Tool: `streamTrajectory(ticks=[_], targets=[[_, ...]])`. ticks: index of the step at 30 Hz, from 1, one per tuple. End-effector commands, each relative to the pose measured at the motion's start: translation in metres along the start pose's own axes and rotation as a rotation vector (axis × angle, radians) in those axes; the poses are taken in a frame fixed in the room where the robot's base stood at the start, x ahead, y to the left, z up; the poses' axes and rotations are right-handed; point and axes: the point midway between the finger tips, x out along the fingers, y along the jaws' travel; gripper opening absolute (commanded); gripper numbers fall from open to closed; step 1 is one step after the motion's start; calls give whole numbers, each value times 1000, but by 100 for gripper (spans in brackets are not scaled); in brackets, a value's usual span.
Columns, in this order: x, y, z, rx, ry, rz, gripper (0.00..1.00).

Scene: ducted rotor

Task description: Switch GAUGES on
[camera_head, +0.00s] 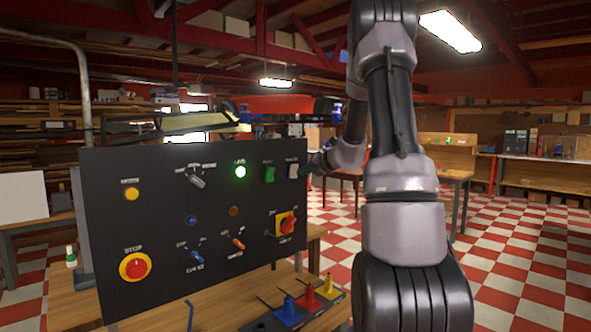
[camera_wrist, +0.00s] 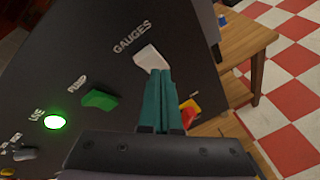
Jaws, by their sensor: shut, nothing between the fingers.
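The GAUGES switch (camera_wrist: 151,58) is a white rocker on the dark panel, with its label beside it in the wrist view. It also shows near the panel's top right corner in the head view (camera_head: 293,171). My gripper (camera_wrist: 161,75) has teal fingers, shut together and empty. Their tips are right at the white rocker and overlap its lower edge in the wrist view; I cannot tell whether they touch it. In the head view my gripper is mostly hidden near the panel's right edge. I cannot tell which way the rocker is tipped.
A green rocker (camera_wrist: 98,100) sits beside the white one, then a lit green lamp (camera_wrist: 54,122). A red-and-yellow rotary switch (camera_head: 286,223) is below. A red stop button (camera_head: 135,267) is at lower left. Coloured pegs stand on a tray (camera_head: 262,323) in front.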

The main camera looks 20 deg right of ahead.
Motion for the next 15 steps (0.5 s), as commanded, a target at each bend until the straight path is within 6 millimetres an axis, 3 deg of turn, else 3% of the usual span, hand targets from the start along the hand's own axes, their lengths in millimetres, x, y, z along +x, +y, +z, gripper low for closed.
streamTrajectory(ticks=[15], targets=[[6, 4, 4, 1, 0, 0, 0]])
